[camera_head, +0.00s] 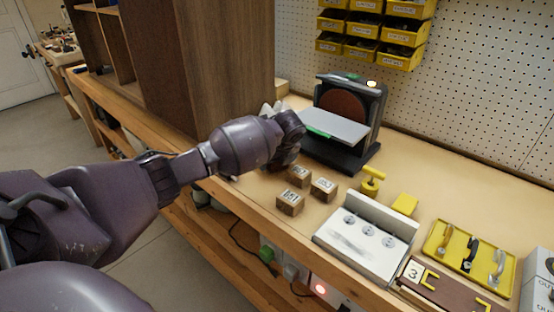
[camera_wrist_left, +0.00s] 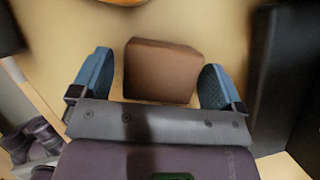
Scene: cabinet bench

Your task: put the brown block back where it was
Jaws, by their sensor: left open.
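In the left wrist view a plain brown block (camera_wrist_left: 162,72) lies between the two blue fingertips of my left gripper (camera_wrist_left: 156,78). A gap shows on each side, so the fingers are open and not pressed on it. In the head view my left gripper (camera_head: 285,152) is low over the bench, in front of the sander, and its fingers are mostly hidden by the hand. I cannot make out that plain block there. Three brown blocks with white labels stand nearby: one at the back (camera_head: 299,175), one at right (camera_head: 323,188), one at front (camera_head: 290,203). My right gripper is not in view.
A disc sander (camera_head: 345,120) with a grey table stands just right of the hand. A tall brown cabinet (camera_head: 222,65) stands behind the arm.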

